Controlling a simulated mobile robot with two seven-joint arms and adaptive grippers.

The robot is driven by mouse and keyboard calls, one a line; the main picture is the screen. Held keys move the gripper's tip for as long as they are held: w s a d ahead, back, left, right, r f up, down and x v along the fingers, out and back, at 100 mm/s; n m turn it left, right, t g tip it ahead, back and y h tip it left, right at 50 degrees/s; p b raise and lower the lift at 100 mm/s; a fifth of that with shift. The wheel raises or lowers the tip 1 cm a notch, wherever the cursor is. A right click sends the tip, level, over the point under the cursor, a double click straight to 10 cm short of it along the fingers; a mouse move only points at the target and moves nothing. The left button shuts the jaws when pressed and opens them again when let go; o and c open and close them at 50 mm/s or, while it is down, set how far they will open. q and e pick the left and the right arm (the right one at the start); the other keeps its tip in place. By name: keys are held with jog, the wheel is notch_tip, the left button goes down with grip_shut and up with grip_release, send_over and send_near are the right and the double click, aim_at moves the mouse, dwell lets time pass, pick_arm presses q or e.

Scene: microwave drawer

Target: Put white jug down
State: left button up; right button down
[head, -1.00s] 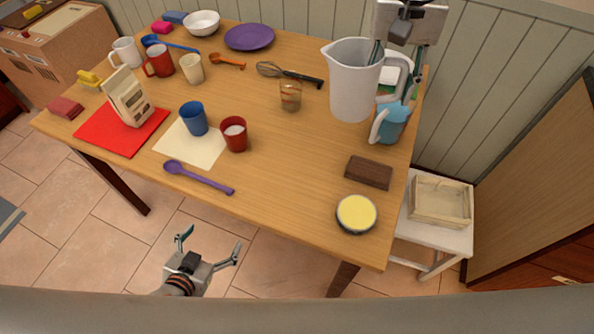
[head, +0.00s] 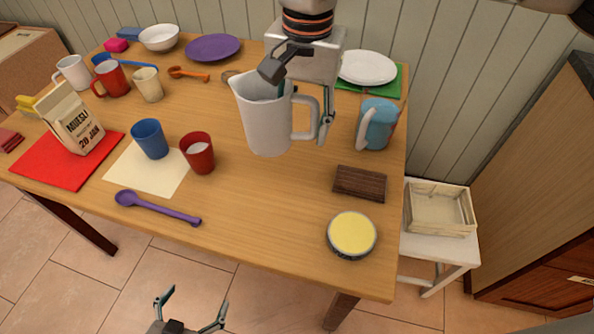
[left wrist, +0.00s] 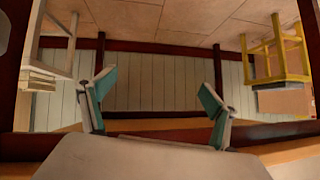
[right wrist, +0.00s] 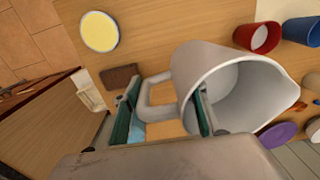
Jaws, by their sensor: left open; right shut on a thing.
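The white jug (head: 266,128) is upright over the middle of the wooden table (head: 270,195); I cannot tell whether its base touches the top. My right gripper (head: 304,106) is shut on the jug near its handle, with one finger inside the rim and the other on the handle's outer side. The right wrist view shows the jug's open mouth (right wrist: 235,95) and its handle (right wrist: 158,92) between the fingers. My left gripper (head: 191,312) is open and empty, low in front of the table; its spread fingers also show in the left wrist view (left wrist: 156,98).
A blue jug (head: 377,125) stands right of the white jug, with a brown block (head: 360,183) and yellow-topped tin (head: 352,235) in front. A red cup (head: 198,154) and blue cup (head: 150,139) stand to the left. The table's front middle is clear.

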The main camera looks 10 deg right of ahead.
notch_tip(320, 180, down, 13)
jog(key=shift+f+b, duration=0.1)
jog(key=shift+b, duration=0.85)
jog(key=c, duration=1.2)
grip_release()
jog(key=shift+f, duration=0.1)
pick_arm(q)
jog(key=shift+w+d+r, duration=0.25)
jog(key=shift+w+d, duration=0.15)
jog(key=shift+w, duration=0.1)
